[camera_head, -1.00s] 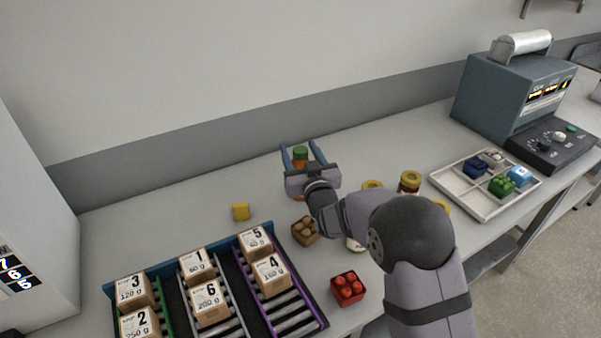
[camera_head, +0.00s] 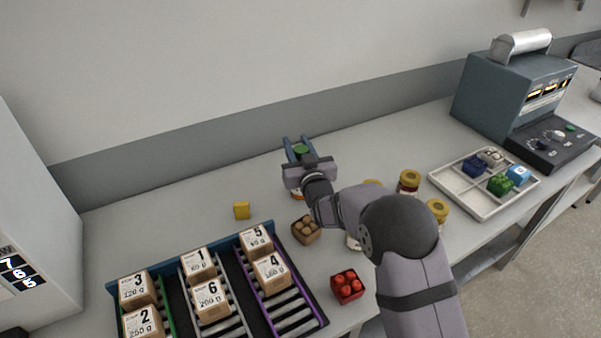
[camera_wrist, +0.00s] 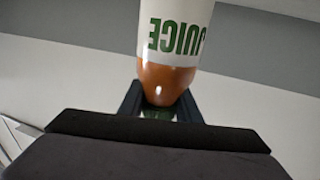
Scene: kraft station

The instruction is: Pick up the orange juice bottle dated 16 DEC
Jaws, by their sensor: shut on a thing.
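My gripper (camera_head: 298,148) is shut on a juice bottle near the back of the table. In the head view the bottle's green cap (camera_head: 300,149) shows between the fingers, and my wrist hides most of its body. In the wrist view the bottle (camera_wrist: 172,50) has orange contents and a white label with green "JUICE" lettering, upside down in the picture. My fingers (camera_wrist: 158,105) sit on either side of its neck, by the green cap. No date is readable. I cannot tell whether the bottle touches the table.
Yellow-lidded jars (camera_head: 409,182) are right of my wrist. Numbered cartons (camera_head: 212,300) fill a roller rack at front left. A divided tray (camera_head: 455,196) and machine (camera_head: 515,90) are at right.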

